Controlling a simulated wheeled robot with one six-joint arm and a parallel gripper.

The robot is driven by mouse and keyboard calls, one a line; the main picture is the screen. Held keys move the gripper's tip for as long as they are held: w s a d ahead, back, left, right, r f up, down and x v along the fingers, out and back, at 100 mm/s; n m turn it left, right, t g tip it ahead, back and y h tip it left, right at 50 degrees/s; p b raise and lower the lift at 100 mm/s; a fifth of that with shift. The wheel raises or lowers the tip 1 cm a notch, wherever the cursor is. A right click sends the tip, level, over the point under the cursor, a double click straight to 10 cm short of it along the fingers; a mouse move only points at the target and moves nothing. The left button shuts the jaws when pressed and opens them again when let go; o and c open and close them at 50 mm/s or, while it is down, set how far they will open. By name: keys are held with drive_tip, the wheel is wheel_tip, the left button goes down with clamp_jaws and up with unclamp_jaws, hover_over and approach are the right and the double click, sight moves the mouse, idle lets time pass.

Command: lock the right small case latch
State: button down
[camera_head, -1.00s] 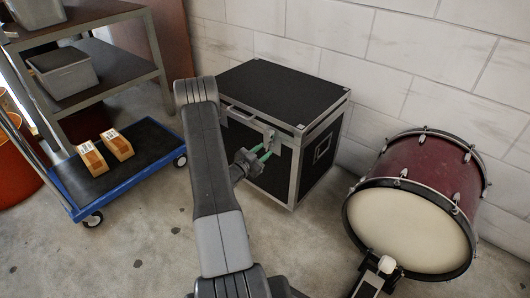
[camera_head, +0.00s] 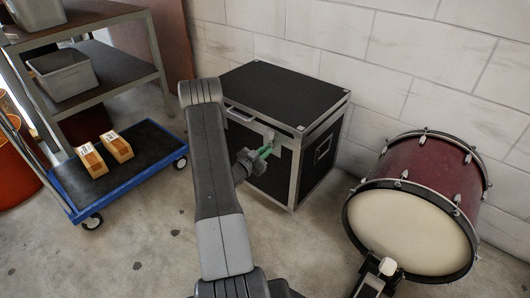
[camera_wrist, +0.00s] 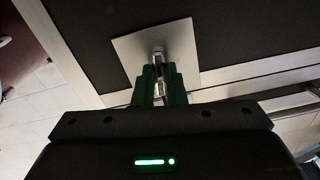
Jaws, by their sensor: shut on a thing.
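The black case (camera_head: 285,92) with silver edges stands on the floor against the wall. Its right small latch is on a metal plate (camera_head: 280,141) at the front, near the right corner. My gripper (camera_head: 264,152) is at this latch with its green fingers together. In the wrist view, the fingers of my gripper (camera_wrist: 159,84) are shut on the small metal latch (camera_wrist: 158,55), which stands out from its square plate (camera_wrist: 140,45). The fingers hide part of the latch. My arm hides the left part of the case front.
A red bass drum (camera_head: 425,165) stands to the right, apart from the case. Clear floor lies before the case.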

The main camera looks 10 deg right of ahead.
drive_tip(key=shift+n, duration=0.7)
drive_tip(key=c, duration=1.5)
unclamp_jaws()
drive_tip(key=p+v, duration=0.2)
drive_tip(key=v, duration=1.2)
drive_tip(key=shift+d+p, duration=0.1)
drive_tip(key=shift+p, duration=0.25)
drive_tip(key=shift+m, duration=0.3)
drive_tip(key=b+x, duration=0.2)
drive_tip(key=x, duration=1.1)
drive_tip(key=shift+w+d+b, duration=0.3)
drive_tip(key=shift+b, duration=0.05)
